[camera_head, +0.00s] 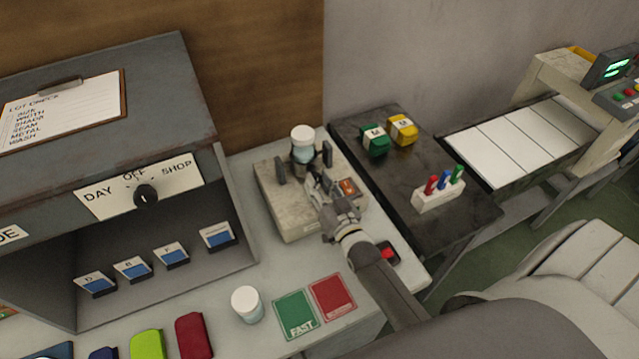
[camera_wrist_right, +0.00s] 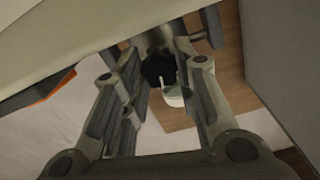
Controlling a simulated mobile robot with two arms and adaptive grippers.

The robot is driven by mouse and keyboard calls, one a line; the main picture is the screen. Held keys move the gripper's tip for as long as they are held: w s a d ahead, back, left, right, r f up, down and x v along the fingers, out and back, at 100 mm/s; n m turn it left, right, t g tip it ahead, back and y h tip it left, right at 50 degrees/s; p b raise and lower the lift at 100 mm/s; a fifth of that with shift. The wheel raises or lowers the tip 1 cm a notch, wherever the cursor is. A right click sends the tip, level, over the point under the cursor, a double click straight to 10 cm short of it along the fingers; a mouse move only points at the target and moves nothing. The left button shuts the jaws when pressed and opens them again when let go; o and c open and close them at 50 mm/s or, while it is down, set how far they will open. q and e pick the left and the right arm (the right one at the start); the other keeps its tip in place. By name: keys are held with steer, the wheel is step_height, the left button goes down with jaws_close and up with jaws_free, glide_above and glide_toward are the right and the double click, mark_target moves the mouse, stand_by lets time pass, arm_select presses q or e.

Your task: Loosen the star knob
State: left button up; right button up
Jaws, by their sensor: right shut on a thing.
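The star knob (camera_wrist_right: 157,69) shows in the right wrist view as a dark, round shape between my fingertips. Its outline is partly covered by the fingers. In the head view my right gripper (camera_head: 314,183) reaches over the beige bench fixture (camera_head: 285,215), and I cannot make out the knob there. The right gripper also shows in the right wrist view (camera_wrist_right: 158,80), its two fingers closed in on the knob from both sides. The fixture carries dark upright parts and an orange-lit switch (camera_head: 348,187). My left gripper is not in view.
A white-lidded jar (camera_head: 302,142) stands at the fixture's back. Another jar (camera_head: 247,305) stands beside the green FAST card (camera_head: 295,314) and a red card (camera_head: 332,297). The dark side table (camera_head: 465,222) holds yarn-like blocks and a pen rack. A grey cabinet (camera_head: 190,110) rises at left.

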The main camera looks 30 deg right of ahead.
steer(key=shift+w+r, duration=0.1)
steer(key=shift+r, duration=0.1)
stand_by(0.3)
steer(key=o, duration=1.1)
steer(key=shift+f, duration=0.1)
steer(key=shift+c, duration=0.2)
steer(key=shift+s+f, duration=0.1)
steer(key=shift+s, duration=0.25)
steer(key=s, duration=1.1)
steer(key=shift+s+a, duration=0.2)
steer(key=shift+a, duration=0.1)
